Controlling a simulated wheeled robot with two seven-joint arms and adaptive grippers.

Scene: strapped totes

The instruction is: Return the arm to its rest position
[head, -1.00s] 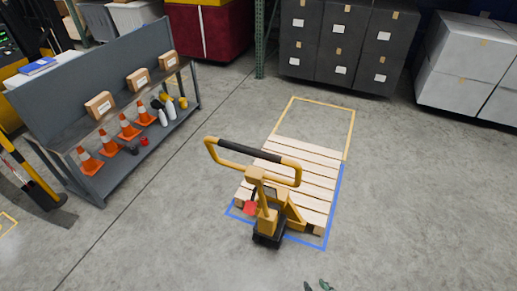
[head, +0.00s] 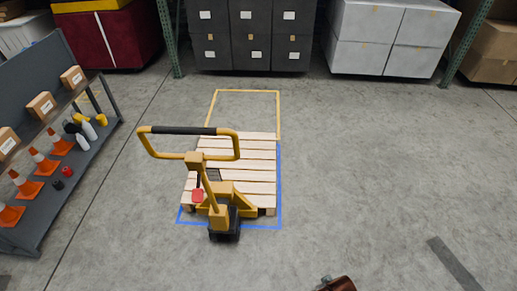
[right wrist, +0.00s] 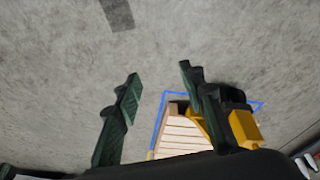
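My right gripper (right wrist: 160,73) shows in the right wrist view with its two dark green fingers spread apart and only bare floor between the tips. Behind the right finger, the wooden pallet (right wrist: 178,138) and the yellow pallet jack (right wrist: 243,127) show in part. In the head view a reddish-brown piece, probably part of my arm, pokes in at the bottom edge; no gripper fingers show there. My left gripper is in neither view.
The pallet jack (head: 217,212) stands at the pallet (head: 250,165), inside blue floor lines. A grey shelf (head: 45,215) with cones and small boxes stands at left. Dark totes (head: 252,35) and white boxes (head: 390,38) line the back. The floor at right is clear, apart from a dark strip (head: 457,263).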

